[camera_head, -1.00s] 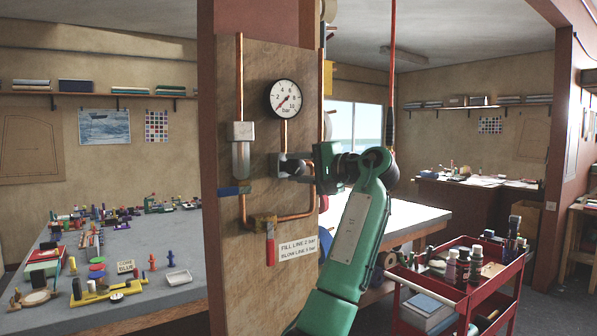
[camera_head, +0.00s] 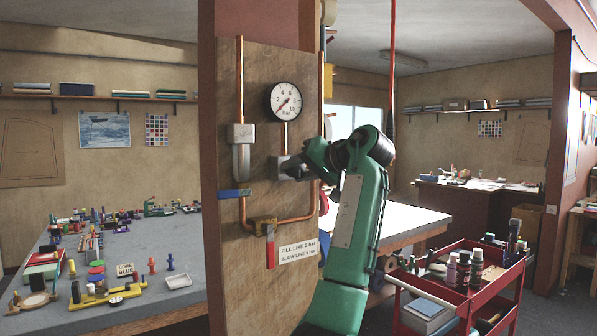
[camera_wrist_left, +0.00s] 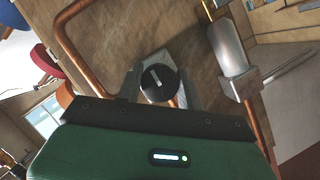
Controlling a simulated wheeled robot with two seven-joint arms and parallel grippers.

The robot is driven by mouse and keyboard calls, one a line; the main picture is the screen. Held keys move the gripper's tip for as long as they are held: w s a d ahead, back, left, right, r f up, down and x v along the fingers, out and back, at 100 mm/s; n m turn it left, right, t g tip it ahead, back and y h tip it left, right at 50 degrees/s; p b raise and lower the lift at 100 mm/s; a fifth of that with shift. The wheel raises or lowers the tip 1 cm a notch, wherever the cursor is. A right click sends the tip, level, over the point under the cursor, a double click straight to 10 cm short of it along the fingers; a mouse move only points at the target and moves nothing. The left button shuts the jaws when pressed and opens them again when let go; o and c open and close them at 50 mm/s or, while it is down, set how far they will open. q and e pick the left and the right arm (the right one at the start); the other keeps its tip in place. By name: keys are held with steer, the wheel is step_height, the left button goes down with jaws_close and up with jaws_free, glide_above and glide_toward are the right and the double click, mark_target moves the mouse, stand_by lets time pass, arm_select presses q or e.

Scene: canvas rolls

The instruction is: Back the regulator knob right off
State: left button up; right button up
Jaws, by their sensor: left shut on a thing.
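The regulator knob (camera_wrist_left: 160,83) is a round black cap with a pale mark across its face. In the wrist view it sits between the two fingers of my left gripper (camera_wrist_left: 162,92), which is shut on it. In the head view my left gripper (camera_head: 301,167) meets the regulator (camera_head: 283,165) on the wooden board, and the wrist hides most of the knob. The gauge (camera_head: 285,100) above has a white dial, and its needle points to the lower left, near the low end. My right gripper is not in view.
Copper pipes (camera_head: 240,80), a grey filter bowl (camera_head: 241,150), a blue lever (camera_head: 234,192) and a red lever (camera_head: 270,250) are close around the regulator. A label (camera_head: 298,250) sits below. A red trolley (camera_head: 480,290) stands at the right.

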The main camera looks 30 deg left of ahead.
arm_select(q)
steer(key=shift+f, duration=0.25)
stand_by(0.3)
steer(key=o, duration=1)
steer(key=shift+r, duration=0.15)
steer(key=shift+s+d+r, duration=0.1)
steer(key=shift+d, duration=0.45)
steer(key=b+v, duration=0.3)
steer(key=v, duration=0.9)
steer(key=shift+d+r, duration=0.15)
steer(key=shift+d, duration=0.2)
